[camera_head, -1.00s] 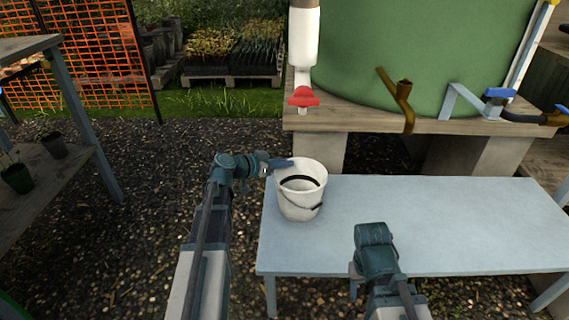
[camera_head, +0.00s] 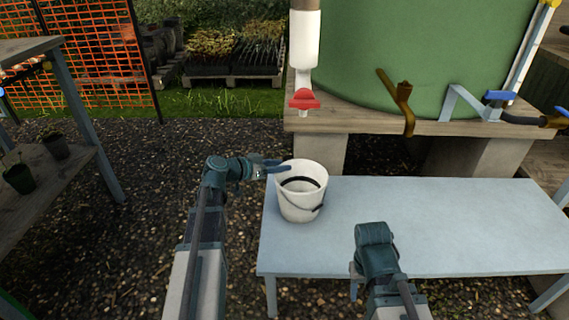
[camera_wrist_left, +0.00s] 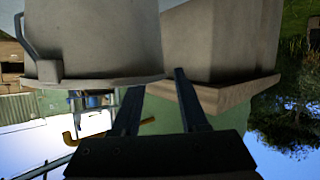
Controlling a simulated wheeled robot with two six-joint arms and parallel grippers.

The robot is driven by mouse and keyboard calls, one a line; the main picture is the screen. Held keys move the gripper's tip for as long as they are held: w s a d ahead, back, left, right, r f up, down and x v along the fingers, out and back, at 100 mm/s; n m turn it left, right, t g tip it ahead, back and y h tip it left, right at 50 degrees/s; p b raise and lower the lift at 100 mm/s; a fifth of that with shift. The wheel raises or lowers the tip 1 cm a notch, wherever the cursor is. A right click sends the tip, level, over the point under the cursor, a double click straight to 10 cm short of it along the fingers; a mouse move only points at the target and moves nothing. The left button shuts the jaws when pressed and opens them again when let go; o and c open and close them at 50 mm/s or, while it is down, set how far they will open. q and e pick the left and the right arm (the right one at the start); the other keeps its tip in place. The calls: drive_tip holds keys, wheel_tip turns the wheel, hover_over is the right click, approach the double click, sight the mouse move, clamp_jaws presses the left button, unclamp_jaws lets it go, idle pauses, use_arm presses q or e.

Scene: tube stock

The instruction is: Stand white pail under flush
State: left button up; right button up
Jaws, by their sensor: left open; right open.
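The white pail (camera_head: 302,205) stands upright on the left end of the pale blue table (camera_head: 440,220), its dark handle resting low against its side. The flush is a white vertical pipe (camera_head: 305,40) with a red valve (camera_head: 303,99) and a short spout, above and behind the pail. My left gripper (camera_head: 277,166) is open beside the pail's upper left rim; whether it touches is unclear. In the left wrist view the two fingers (camera_wrist_left: 158,100) are apart with nothing between them, and the pail (camera_wrist_left: 95,40) fills the upper left. My right gripper (camera_head: 356,272) is over the table's front edge, its fingers mostly hidden.
A green tank (camera_head: 420,50) stands on a wooden-topped plinth (camera_head: 350,122) behind the table, with a brown tap (camera_head: 402,95) and a blue-handled valve (camera_head: 499,97). A shelf with pots (camera_head: 35,165) is at the left. The table right of the pail is clear.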

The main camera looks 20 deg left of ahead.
use_arm(q)
drive_tip(key=p+v, duration=0.3)
drive_tip(key=v, duration=0.8)
drive_tip(key=shift+s+a+r, duration=0.1)
drive_tip(key=shift+s, duration=0.05)
